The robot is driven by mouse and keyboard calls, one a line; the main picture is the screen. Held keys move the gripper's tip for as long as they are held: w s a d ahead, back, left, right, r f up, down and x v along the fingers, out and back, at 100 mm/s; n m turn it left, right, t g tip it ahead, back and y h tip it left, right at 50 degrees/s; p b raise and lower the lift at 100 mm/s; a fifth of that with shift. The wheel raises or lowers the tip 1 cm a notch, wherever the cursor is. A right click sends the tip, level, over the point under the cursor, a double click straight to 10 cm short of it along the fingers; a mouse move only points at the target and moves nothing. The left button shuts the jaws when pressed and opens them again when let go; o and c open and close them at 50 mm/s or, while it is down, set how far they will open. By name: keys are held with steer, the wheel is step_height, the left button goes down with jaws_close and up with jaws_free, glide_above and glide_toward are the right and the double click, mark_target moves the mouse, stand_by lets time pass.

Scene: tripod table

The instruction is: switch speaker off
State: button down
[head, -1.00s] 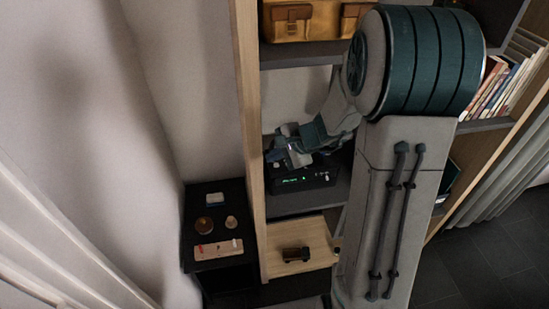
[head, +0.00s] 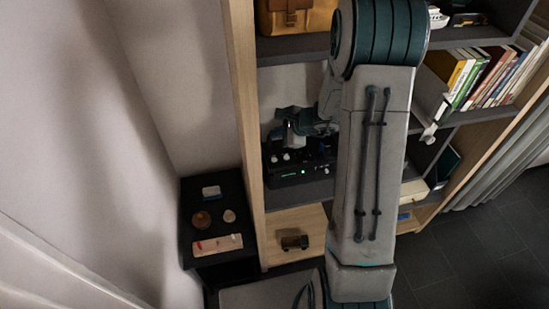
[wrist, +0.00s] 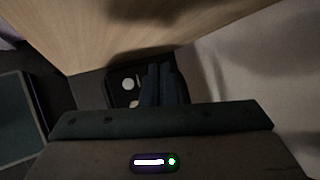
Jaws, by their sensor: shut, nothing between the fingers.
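The speaker (head: 312,177) is a black box on the middle shelf. Its front shows a small lit green dot and fainter green marks, and pale round knobs stand on its top. My gripper (head: 291,145) is shut and empty, pointing down just above the speaker's top by the knobs. In the wrist view, my dark closed fingers (wrist: 163,84) are beside the pale knobs on a dark rounded surface that appears to be the speaker (wrist: 117,77). I cannot tell whether the fingertips touch it. The arm and gripper hide part of the speaker's top and back.
The shelf's wooden upright (head: 243,110) is close on the left. A grey shelf board (head: 290,50) lies above. A black side table (head: 188,230) with small items stands at the left. A toy truck (head: 294,242) sits on the wooden shelf below; books (head: 485,75) stand at the right.

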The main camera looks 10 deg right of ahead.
steer(key=b, duration=0.5)
glide_above(274, 159)
steer(key=d, duration=0.1)
steer(key=f, duration=0.7)
steer(key=shift+s+f, duration=0.2)
steer(key=shift+s, duration=0.15)
steer(key=shift+f+b, duration=0.7)
steer(key=shift+b, duration=0.35)
steer(key=shift+f, duration=0.15)
steer(key=shift+f+b, duration=0.25)
steer(key=shift+b, duration=0.5)
steer(key=shift+f+b, duration=0.4)
steer(key=shift+b, duration=0.1)
stand_by(0.5)
steer(key=shift+r, duration=0.15)
steer(key=shift+r+p, duration=0.35)
steer(key=shift+r, duration=0.35)
steer(key=shift+r, duration=0.1)
